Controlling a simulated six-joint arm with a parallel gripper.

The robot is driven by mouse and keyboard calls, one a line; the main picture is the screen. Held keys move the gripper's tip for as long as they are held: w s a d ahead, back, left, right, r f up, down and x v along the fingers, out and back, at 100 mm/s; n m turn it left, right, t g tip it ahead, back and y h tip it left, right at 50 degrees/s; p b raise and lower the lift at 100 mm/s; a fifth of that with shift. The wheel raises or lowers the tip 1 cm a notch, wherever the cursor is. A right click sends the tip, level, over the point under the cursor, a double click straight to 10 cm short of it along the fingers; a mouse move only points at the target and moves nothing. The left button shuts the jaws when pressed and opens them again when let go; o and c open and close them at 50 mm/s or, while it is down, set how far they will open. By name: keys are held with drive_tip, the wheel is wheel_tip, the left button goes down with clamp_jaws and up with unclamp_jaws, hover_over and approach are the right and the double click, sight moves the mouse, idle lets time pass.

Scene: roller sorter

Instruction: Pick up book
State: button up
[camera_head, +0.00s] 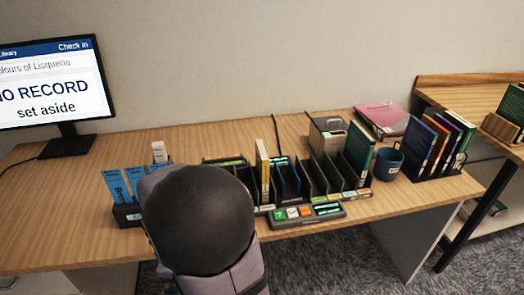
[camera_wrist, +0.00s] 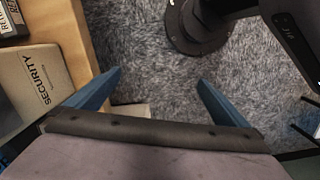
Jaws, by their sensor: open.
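Several books stand on the desk in the head view. A thin yellow-edged book (camera_head: 262,172) stands upright in the left part of a black slotted sorter (camera_head: 308,180). A dark green book (camera_head: 358,147) stands at its right end. A pink-covered book (camera_head: 384,117) lies flat at the back. Several coloured books (camera_head: 436,146) stand in a black holder at the right. The frames do not show which book the task means. My gripper (camera_wrist: 158,80) is open and empty in the wrist view, over grey carpet beside the desk edge. In the head view my arm hides its fingers.
A monitor (camera_head: 52,82) reads "NO RECORD set aside". A blue mug (camera_head: 387,164) stands right of the sorter. A holder with blue cards (camera_head: 127,214) stands left of my arm. A box marked "SECURITY" (camera_wrist: 38,80) is left of my gripper. A second desk (camera_head: 455,92) stands at right.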

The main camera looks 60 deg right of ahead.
drive_tip(key=d+r+n+p, duration=0.2)
drive_tip(key=d+r+p, duration=0.3)
drive_tip(key=r+p, duration=0.25)
drive_tip(key=d+r+n+p, duration=0.2)
drive_tip(key=d+r+p, duration=0.2)
drive_tip(key=r+p, duration=0.35)
drive_tip(key=m+g+h+p, duration=0.2)
drive_tip(key=h, duration=0.1)
approach(258, 154)
drive_tip(key=x, duration=0.4)
drive_tip(key=shift+s+d+f, duration=0.1)
drive_tip(key=shift+s+f, duration=0.1)
drive_tip(key=shift+f, duration=0.15)
drive_tip(key=shift+s+n+g, duration=0.3)
drive_tip(key=shift+s+n, duration=0.2)
drive_tip(key=shift+w+p+x, duration=0.2)
drive_tip(key=shift+p+x, duration=0.8)
drive_tip(key=shift+x, duration=0.85)
drive_tip(key=shift+w+p+x, duration=0.2)
drive_tip(key=shift+p+x, duration=0.8)
drive_tip(key=shift+x, duration=0.8)
drive_tip(key=shift+f, duration=0.15)
drive_tip(key=c, duration=1.1)
